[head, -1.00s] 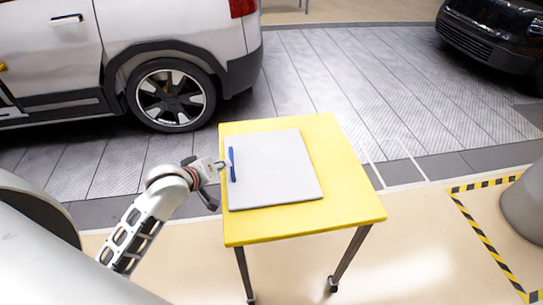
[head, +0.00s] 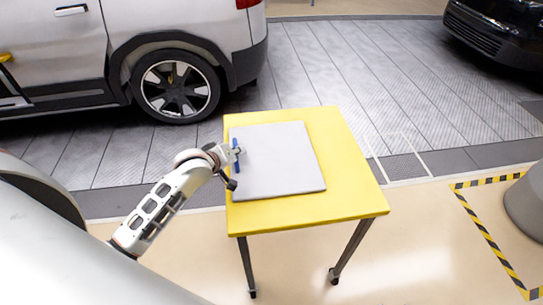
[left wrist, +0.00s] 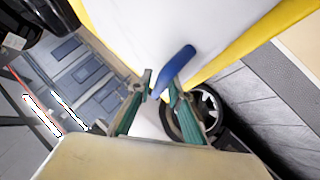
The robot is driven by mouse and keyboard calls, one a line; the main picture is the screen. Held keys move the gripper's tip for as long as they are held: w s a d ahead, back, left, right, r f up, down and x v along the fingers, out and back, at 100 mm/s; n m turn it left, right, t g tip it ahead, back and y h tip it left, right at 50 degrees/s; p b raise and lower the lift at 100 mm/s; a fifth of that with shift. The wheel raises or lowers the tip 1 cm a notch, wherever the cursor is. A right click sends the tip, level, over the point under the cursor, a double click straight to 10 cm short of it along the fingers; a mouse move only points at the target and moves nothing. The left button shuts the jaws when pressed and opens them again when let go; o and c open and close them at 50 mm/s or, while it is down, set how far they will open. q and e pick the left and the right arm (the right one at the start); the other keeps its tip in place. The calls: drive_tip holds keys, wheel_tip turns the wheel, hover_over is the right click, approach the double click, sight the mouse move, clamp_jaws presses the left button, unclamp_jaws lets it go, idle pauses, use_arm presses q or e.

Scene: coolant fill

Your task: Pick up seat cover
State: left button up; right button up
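The seat cover (head: 282,165) is a flat grey square lying on the yellow table (head: 355,200). A blue handle-like strip (head: 236,158) is at its left edge. My left gripper (head: 238,151) reaches in from the left and is at this strip. In the left wrist view, the green-sided fingers (left wrist: 160,92) are drawn close together, with the end of the blue strip (left wrist: 177,65) between their tips; they look shut on it. The pale cover surface lies beyond the fingers. My right gripper is in neither view.
A white vehicle (head: 200,30) stands behind the table at the left, and a dark vehicle (head: 495,35) at the far right. A striped floor marking (head: 490,240) and a grey rounded object (head: 525,210) are at the right. Floor between table and marking is clear.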

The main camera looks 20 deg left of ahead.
use_arm(q)
clamp_jaws()
drive_tip(key=shift+r, duration=0.1)
